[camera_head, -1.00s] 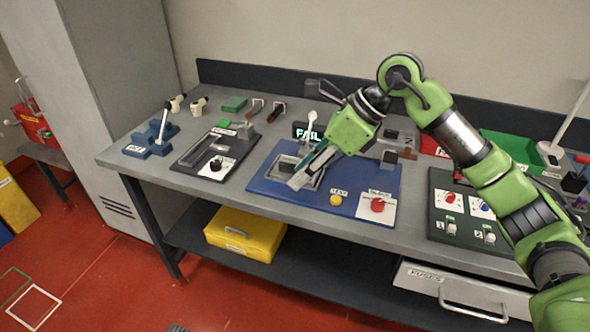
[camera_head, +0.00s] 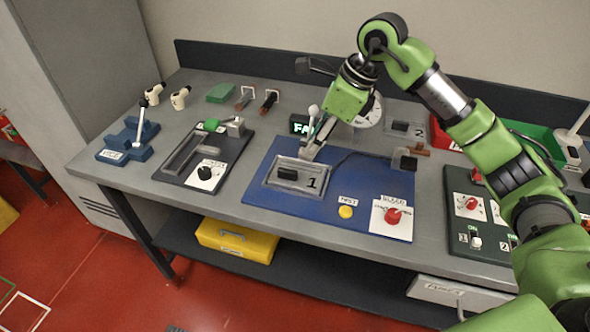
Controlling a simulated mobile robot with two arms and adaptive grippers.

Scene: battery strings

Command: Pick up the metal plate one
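My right gripper (camera_head: 309,153) points down and left, near the plate's far edge. Its fingers are seen edge-on, so I cannot tell whether they are open or touch the plate. My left gripper is not in view.
The blue panel also bears a yellow button (camera_head: 345,212) and a red knob (camera_head: 392,216). A dark slotted panel (camera_head: 190,172) and a blue clamp (camera_head: 128,143) are to the left. A lit green display (camera_head: 299,126) stands behind. The front table strip is clear.

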